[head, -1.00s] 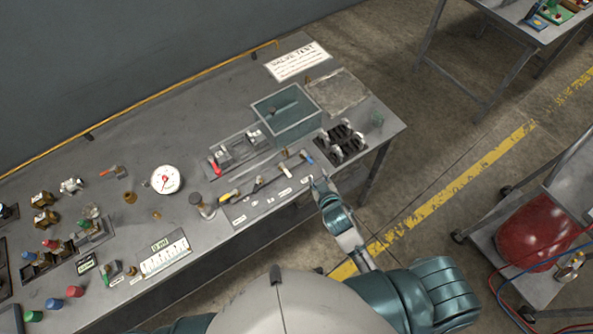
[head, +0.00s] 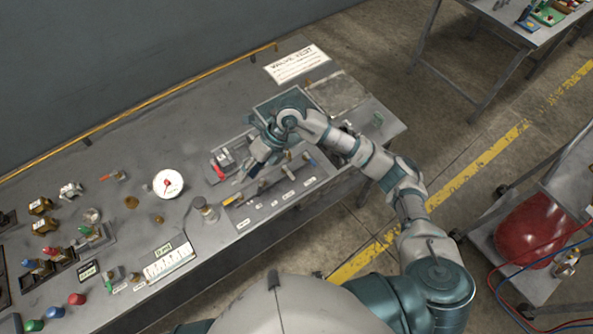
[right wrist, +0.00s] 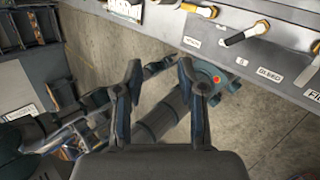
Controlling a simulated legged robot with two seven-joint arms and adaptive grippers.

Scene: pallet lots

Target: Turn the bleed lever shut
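The lever with a black handle (right wrist: 243,35) and brass pivot stands above the BLEED label (right wrist: 269,75) in the right wrist view. In the head view, the right gripper (head: 245,178) hangs over the lever row, apart from the black lever. My left gripper is not seen.
A white-faced gauge (head: 168,183) and a brass-and-grey fitting (head: 205,209) stand left of the levers. A teal box (head: 272,100) is behind, partly hidden by my arm. A FILL label (right wrist: 313,96) sits right of BLEED. Yellow-striped floor lies right of the bench.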

